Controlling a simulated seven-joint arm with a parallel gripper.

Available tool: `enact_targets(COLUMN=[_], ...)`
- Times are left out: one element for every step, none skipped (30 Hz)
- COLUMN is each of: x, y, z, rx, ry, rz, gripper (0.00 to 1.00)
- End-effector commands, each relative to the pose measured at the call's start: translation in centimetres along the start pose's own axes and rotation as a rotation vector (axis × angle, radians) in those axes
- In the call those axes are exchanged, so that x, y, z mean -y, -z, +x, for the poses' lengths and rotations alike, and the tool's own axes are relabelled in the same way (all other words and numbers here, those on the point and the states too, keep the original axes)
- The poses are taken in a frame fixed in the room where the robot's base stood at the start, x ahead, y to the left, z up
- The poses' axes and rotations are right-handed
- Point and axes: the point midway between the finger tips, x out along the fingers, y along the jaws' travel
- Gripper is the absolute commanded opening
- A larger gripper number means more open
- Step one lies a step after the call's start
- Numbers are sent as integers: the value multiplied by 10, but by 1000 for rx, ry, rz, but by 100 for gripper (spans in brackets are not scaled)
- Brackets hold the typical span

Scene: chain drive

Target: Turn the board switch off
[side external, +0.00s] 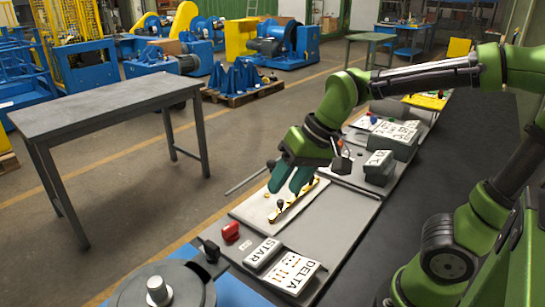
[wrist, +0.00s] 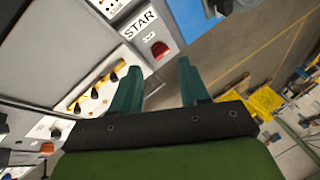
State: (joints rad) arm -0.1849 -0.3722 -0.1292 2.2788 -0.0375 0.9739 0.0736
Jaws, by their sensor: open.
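My gripper (side external: 284,184) is open, its two teal fingers pointing down over the white plate of the board; it also shows in the wrist view (wrist: 160,68), with nothing visible between the fingers. A red part (side external: 230,231) stands near the board's left edge, beside the STAR block; in the wrist view the red part (wrist: 160,49) is just beyond the fingertips. A brass strip (side external: 304,193) with black knobs lies under the gripper, partly hidden by the fingers; the strip (wrist: 72,103) is left of the fingers in the wrist view. I cannot tell which part is the board switch or its position.
The STAR block (side external: 262,252) and DELTA block (side external: 292,272) stand at the board's near end. A grey box (side external: 379,168) stands to the right. A thin rod (side external: 246,180) sticks out past the board's edge. A grey table (side external: 110,105) stands apart across the floor.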

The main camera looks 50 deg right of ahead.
Motion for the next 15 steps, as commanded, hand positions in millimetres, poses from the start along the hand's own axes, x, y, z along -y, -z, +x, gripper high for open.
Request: enact_targets(x=[7,10,13,16,18,22,24,26,29,32,34,37,40,42,46], y=[13,21,30,38,45,55,62,69,78,84,91,98,104,109,116], z=[11,16,24,30,36,44,51,58,67,73,79,86,91,95,99], rx=[46,67,92,109,124,140,149,155,158,157,152,142,131,117,97], ry=[-24,-40,-65,-86,-109,-144,-171,-200,-241,-272,-303,-342,-370,-397,-428], rz=[52,89,140,183,225,286,332,380,446,497,547,616,668,719,790], gripper=[45,45,45,45,45,45,45,45,45,45,45,45,45,45,45])
